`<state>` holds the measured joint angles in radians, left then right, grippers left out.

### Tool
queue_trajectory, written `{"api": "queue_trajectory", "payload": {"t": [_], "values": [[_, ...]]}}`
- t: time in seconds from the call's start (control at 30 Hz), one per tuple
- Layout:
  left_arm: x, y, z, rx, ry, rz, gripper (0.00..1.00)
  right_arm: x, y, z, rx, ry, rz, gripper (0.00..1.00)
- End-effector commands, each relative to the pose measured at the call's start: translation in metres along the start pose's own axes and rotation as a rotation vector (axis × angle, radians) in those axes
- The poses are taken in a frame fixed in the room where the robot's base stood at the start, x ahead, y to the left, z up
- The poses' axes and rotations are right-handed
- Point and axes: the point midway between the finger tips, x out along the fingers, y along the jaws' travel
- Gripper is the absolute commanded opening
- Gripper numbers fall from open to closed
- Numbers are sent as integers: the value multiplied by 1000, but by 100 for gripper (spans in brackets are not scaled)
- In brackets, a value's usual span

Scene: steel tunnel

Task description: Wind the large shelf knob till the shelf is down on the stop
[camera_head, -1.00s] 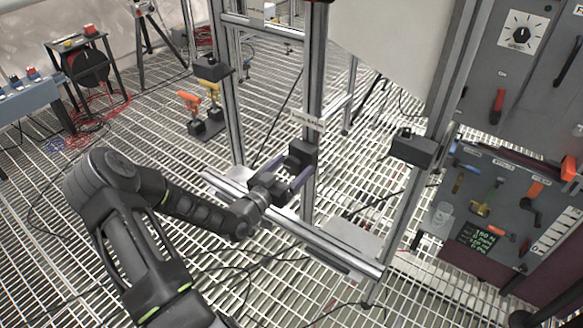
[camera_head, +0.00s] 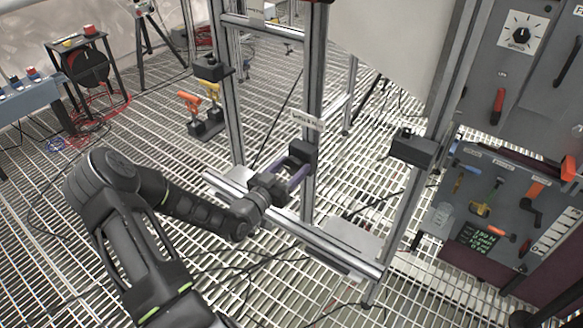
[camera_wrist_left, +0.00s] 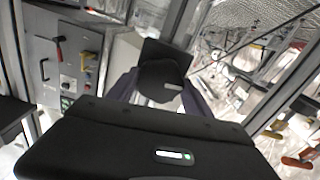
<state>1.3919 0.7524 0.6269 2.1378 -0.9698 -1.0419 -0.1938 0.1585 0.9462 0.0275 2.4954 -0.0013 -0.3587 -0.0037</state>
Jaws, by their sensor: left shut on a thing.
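My left gripper (camera_head: 293,176) reaches in from the left to the aluminium frame's middle post. Its purple-grey fingers are shut on the large dark knob. The knob (camera_wrist_left: 160,80) shows in the left wrist view as a black round body with a pale mark, between the fingers, before a dark square block (camera_wrist_left: 165,53). In the head view the fingers partly hide the knob in front of that block (camera_head: 304,151). A pale label is above it. I cannot tell for sure which plate is the shelf, nor make out the stop. My right gripper is not in view.
A pale panel (camera_head: 395,45) fills the upper right of the frame. A horizontal rail (camera_head: 330,248) crosses below my gripper. A black block (camera_head: 413,148) sits on the right post. A tool panel (camera_head: 490,205) stands at right. Cables lie on the grating floor.

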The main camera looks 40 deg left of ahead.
Motion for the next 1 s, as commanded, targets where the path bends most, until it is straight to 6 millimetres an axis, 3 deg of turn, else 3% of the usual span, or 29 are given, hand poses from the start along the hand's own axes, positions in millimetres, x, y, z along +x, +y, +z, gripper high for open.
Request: {"api": "queue_trajectory", "payload": {"t": [0.47, 1.0], "values": [[0, 0, 0, -82, -1, 1, 18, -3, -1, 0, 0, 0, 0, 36], [0, -2, -1, -506, -1, 0, 18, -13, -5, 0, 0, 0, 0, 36]]}}
